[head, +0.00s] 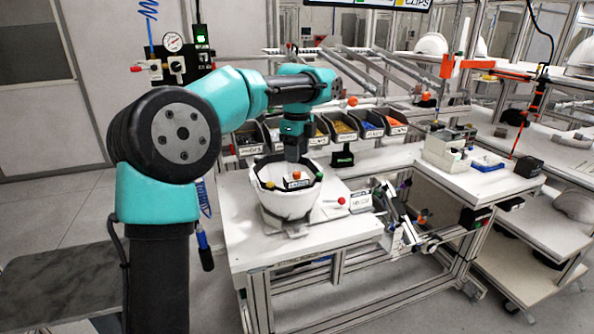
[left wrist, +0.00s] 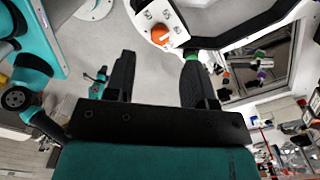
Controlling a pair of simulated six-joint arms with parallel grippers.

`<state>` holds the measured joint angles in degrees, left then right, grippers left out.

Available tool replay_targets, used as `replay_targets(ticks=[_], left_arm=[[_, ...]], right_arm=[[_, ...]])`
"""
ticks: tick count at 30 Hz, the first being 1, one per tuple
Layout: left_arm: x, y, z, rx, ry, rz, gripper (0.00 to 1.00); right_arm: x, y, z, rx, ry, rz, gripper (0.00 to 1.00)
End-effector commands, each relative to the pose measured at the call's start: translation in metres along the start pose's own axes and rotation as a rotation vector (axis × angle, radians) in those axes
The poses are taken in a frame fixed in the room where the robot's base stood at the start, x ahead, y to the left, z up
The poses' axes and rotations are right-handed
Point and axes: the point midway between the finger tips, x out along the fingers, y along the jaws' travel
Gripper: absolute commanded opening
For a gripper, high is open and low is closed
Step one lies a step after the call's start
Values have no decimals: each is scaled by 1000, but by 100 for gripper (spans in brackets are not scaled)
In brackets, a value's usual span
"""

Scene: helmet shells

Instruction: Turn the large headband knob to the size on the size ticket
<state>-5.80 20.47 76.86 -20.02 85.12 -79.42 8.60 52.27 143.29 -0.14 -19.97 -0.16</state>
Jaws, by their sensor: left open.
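A white helmet shell (head: 285,205) sits open side up on a stand on the workbench. Inside its rim is a dark headband part with an orange knob (head: 297,175). The orange knob also shows in the left wrist view (left wrist: 160,34), on a white plate just beyond the fingertips. My left gripper (head: 296,153) points down over the shell. In the left wrist view its two black fingers (left wrist: 156,62) are apart with nothing between them. My right gripper is not in view.
Grey bins (head: 345,127) of small parts stand behind the shell. A red ball-topped part (head: 341,201) lies close to its right. A second bench (head: 490,180) with a white device stands further right. The bench left of the shell is clear.

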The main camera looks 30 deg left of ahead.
Motion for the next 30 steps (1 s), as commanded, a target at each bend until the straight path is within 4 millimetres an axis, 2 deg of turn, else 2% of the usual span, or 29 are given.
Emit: replay_targets(ticks=[6,10,15,22,30], left_arm=[[36,0,0,-2,0,3,50],[51,0,0,-1,0,1,50],[58,0,0,-1,0,0,50],[58,0,0,-1,0,-1,50],[58,0,0,-1,0,-1,25]], right_arm=[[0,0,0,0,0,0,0],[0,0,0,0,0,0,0],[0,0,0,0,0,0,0],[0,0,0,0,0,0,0],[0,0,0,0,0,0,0]])
